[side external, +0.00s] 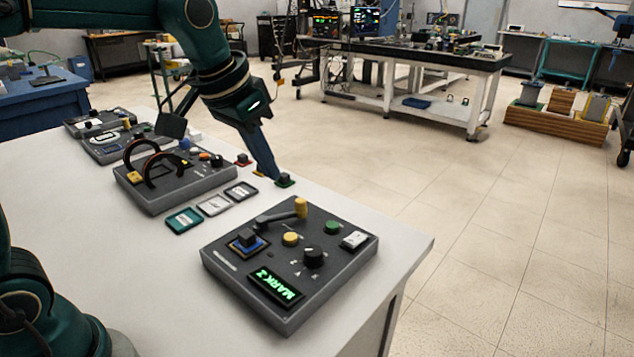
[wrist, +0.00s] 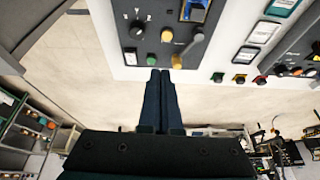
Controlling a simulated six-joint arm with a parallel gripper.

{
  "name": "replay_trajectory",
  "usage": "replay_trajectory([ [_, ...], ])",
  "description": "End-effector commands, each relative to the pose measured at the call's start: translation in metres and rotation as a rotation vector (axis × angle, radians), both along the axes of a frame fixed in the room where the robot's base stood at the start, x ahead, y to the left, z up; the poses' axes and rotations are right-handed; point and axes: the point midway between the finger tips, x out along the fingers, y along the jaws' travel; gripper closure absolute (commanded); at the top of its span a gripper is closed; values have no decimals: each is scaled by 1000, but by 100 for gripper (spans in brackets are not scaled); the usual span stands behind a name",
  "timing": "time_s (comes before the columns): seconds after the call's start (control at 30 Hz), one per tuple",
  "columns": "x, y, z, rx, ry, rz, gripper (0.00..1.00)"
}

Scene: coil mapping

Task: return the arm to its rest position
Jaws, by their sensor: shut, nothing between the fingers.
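My gripper (side external: 273,177) is at the end of my dark green arm, pointing down over the white table's far edge. In the wrist view the two dark blue fingers (wrist: 160,73) lie together, shut and empty. Nothing is seen held.
A panel with two dark arches (side external: 185,190) stands behind.

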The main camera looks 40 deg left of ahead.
Motion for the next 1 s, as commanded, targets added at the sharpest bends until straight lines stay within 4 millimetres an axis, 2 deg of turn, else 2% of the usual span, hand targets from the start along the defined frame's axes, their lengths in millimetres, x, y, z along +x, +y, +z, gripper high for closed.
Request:
replay_trajectory([
  [0.1, -34, -5, 14, 1, -52, -4, 100],
  [0.23, -70, -9, 17, 0, -96, -7, 100],
  [0.37, -105, -12, 7, -5, -127, -4, 100],
  [0.5, -136, -14, -13, -10, -139, 1, 100],
  [0.6, -151, -14, -29, -14, -125, 10, 100],
  [0.73, -159, -14, -43, -16, -92, 18, 100],
  [1.0, -159, -14, -44, -20, -92, 27, 100],
])
